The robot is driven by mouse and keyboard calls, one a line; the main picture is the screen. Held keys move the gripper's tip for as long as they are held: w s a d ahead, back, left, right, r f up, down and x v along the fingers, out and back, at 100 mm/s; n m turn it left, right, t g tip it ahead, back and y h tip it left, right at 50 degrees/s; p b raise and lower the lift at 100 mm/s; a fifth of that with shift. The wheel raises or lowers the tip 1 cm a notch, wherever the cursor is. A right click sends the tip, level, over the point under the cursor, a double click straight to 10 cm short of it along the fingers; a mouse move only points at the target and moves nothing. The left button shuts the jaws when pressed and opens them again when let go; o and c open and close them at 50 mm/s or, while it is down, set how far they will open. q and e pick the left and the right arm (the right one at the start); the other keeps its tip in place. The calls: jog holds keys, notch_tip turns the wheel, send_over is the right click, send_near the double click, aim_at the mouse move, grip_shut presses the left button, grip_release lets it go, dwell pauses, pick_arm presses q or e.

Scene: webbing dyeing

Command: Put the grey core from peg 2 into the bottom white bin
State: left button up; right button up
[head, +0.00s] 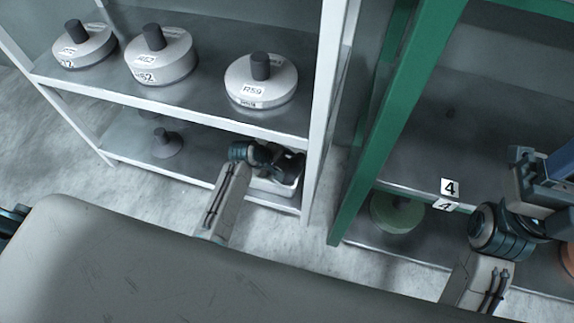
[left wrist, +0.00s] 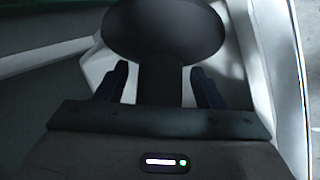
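The grey core, a dark disc (left wrist: 165,30) with a thick stem, shows in the left wrist view. The white bin (head: 272,188) stands at the right end of the white rack's lower shelf, and its pale walls surround the core in the left wrist view. My left gripper (left wrist: 160,85) reaches into the bin area, with its fingers on either side of the stem and a visible gap on each side. In the head view, my left wrist hides most of the bin's inside. My right gripper (head: 545,185) is at the right edge, its fingertips unclear. Peg 2 cannot be identified.
Several pale labelled rolls with dark stems stand on the rack's upper shelf (head: 205,98). Another dark disc with a stem (head: 165,146) is on the lower shelf. A green post (head: 385,130) and a rack labelled 4 (head: 449,188) are at right, with a green roll (head: 397,213) below.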

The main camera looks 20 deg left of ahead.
pick_arm(q)
jog(key=c, duration=1)
jog(key=shift+r, duration=0.1)
